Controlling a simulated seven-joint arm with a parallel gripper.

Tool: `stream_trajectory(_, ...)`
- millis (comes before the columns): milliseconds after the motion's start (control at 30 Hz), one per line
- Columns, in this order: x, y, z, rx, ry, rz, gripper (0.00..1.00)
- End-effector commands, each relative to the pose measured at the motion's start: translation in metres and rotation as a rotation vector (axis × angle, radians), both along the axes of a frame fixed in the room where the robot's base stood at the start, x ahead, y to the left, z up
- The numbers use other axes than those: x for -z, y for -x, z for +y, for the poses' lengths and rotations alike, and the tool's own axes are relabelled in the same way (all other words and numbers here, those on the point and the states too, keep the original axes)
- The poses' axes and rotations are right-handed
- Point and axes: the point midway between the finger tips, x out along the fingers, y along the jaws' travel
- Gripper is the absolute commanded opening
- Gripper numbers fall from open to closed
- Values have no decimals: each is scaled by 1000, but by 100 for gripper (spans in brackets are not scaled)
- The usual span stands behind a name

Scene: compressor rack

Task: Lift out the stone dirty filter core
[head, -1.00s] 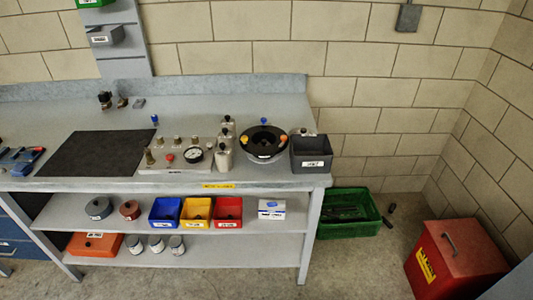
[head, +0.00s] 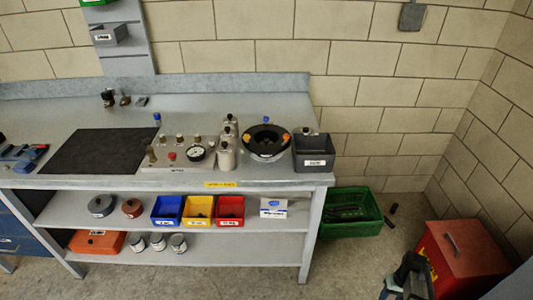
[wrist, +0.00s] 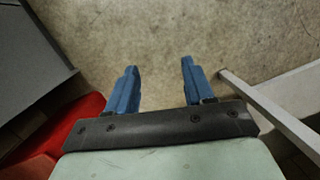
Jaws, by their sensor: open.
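A round vessel (head: 266,157) with a wide black rim and orange and blue knobs stands at the right of the bench top. Its middle is dark, and I cannot make out a stone-coloured filter core in it. My gripper (wrist: 157,68) is open and empty in the wrist view, its two blue fingers apart above bare concrete floor. In the head view part of my arm shows at the bottom right, in front of the red bin and well away from the vessel.
A dark grey box (head: 314,160) stands right beside the vessel, and pale canisters (head: 227,158) and a gauge panel (head: 178,154) stand to its left. A green crate (head: 350,227) and a red bin (head: 462,258) are on the floor. The black mat (head: 93,152) is clear.

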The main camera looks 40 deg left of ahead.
Motion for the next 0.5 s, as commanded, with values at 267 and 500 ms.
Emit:
stream_trajectory(267, -67, -92, 88, -170, -59, -106, 52)
stream_trajectory(500, -142, -151, 171, -319, -110, -195, 52)
